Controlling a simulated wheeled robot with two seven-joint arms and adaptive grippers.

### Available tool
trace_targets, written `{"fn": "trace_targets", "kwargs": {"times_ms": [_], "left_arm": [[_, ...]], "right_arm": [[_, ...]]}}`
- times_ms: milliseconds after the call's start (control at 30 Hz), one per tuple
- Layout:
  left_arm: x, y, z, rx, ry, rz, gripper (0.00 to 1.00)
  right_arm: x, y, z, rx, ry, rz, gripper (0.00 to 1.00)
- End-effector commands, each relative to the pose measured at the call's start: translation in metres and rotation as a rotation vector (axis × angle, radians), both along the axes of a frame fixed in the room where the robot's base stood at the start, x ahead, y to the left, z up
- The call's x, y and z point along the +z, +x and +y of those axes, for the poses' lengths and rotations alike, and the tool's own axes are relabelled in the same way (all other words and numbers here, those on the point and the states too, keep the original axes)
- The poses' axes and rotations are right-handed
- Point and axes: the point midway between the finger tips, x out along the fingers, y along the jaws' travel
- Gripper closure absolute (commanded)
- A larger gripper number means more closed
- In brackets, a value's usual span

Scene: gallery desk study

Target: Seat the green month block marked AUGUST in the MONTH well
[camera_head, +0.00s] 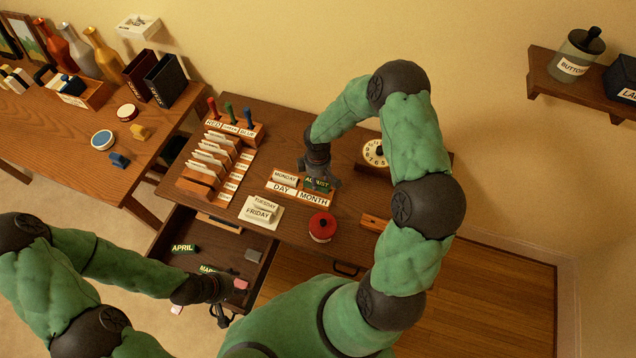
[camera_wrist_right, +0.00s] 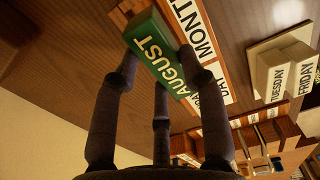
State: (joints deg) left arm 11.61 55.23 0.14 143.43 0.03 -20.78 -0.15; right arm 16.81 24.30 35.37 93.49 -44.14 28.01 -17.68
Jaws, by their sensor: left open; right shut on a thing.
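The green block marked AUGUST (camera_head: 317,184) is between the fingers of my right gripper (camera_head: 319,174), which is shut on it. In the right wrist view, the block (camera_wrist_right: 158,58) shows its lettered face, with the fingers (camera_wrist_right: 160,65) around it. It is at the MONTH side of the wooden DAY and MONTH holder (camera_head: 300,192). I cannot tell whether its underside is in the well or just above it. A white MONDAY block (camera_head: 285,177) stands in the DAY side. My left gripper (camera_head: 226,297) is open and empty at the open drawer's front.
TUESDAY and FRIDAY blocks (camera_head: 260,209) on a pale stand and a red round pot (camera_head: 322,227) are near the holder. A card rack (camera_head: 212,164) stands left, a dial (camera_head: 375,154) right. The open drawer (camera_head: 215,250) holds APRIL (camera_head: 183,248) and other blocks.

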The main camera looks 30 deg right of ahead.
Motion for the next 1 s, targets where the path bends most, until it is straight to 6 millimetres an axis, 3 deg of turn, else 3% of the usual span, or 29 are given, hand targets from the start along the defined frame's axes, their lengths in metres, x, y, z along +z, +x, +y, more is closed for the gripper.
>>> {"fn": "trace_targets", "kwargs": {"times_ms": [300,667,700,767,800,1000], "left_arm": [[-0.007,0.0,0.0,0.0,0.0,0.0,0.35],[-0.01,0.0,0.0,0.0,0.0,0.0,0.35],[-0.011,0.0,0.0,0.0,0.0,0.0,0.35],[-0.01,0.0,0.0,0.0,0.0,0.0,0.35],[-0.01,0.0,0.0,0.0,0.0,0.0,0.35],[-0.01,0.0,0.0,0.0,0.0,0.0,0.35]], "right_arm": [[-0.035,0.002,-0.003,0.001,0.0,0.001,0.91],[-0.039,0.003,-0.003,0.0,0.0,0.0,0.91],[-0.039,0.003,-0.003,0.0,0.0,0.0,0.55],[-0.038,0.003,-0.003,0.001,0.0,0.0,0.38],[-0.038,0.003,-0.003,0.0,0.0,0.0,0.34],[-0.038,0.002,-0.003,0.001,0.0,0.0,0.34]]}}
